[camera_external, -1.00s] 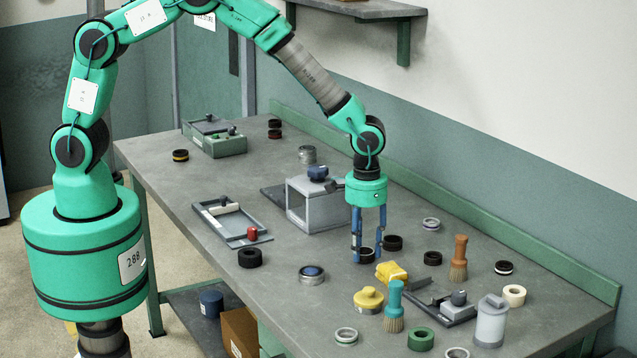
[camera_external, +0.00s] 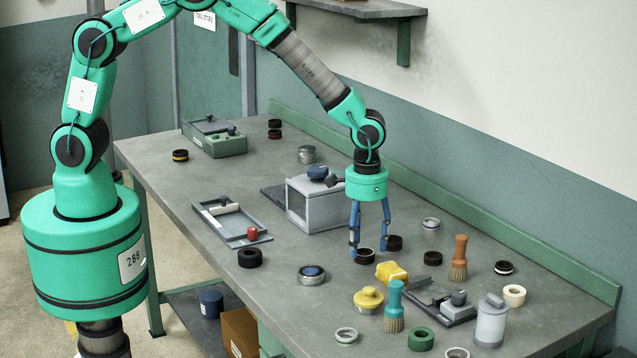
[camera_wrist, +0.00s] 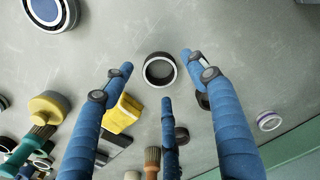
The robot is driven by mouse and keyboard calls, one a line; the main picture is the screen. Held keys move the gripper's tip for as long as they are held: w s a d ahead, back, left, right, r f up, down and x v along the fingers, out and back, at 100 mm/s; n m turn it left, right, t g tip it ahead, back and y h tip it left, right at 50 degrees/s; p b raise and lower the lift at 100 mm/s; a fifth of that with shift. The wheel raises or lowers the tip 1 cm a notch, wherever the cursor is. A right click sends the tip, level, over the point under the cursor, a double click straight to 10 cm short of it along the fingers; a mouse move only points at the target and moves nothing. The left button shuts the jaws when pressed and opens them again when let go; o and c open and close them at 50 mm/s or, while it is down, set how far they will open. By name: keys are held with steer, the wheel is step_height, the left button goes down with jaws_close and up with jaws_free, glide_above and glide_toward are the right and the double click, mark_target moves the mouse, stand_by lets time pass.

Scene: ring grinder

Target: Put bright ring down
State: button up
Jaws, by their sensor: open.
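The bright ring (camera_external: 364,256), black outside with a bright silvery inner rim, lies flat on the grey workbench (camera_external: 190,265). It also shows in the wrist view (camera_wrist: 159,70), with its rim and the bench surface through its hole in plain sight. My gripper (camera_external: 370,246) points down over the ring. Its blue fingers are spread apart and empty, with clearance on both sides of the ring in the wrist view.
A black ring (camera_external: 394,243) lies close behind the right finger. A yellow block (camera_external: 390,272), a yellow-topped knob (camera_external: 368,299) and brushes (camera_external: 394,308) stand to the front right. A grey box (camera_external: 318,205) stands to the left.

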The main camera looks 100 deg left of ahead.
step_height(320, 180, up, 11)
steer(key=p, duration=0.1)
steer(key=shift+f, duration=0.2)
stand_by(0.9)
steer(key=s+d+r+m+t, duration=0.15)
steer(key=s+d+r, duration=0.35)
steer(key=s+r, duration=0.5)
steer(key=s+d+r+m+t, duration=0.15)
steer(key=s+d+r, duration=0.4)
steer(key=r, duration=0.85)
steer(key=s+d+r+m+t, duration=0.1)
steer(key=s+d+r+m, duration=0.1)
steer(key=s, duration=1)
steer(key=s+d+r+m+t, duration=0.1)
steer(key=s+d+r+m, duration=0.1)
steer(key=s, duration=1)
steer(key=shift+s+d+r+t, duration=0.15)
steer(key=shift+s+r+t, duration=0.15)
steer(key=shift+r, duration=0.2)
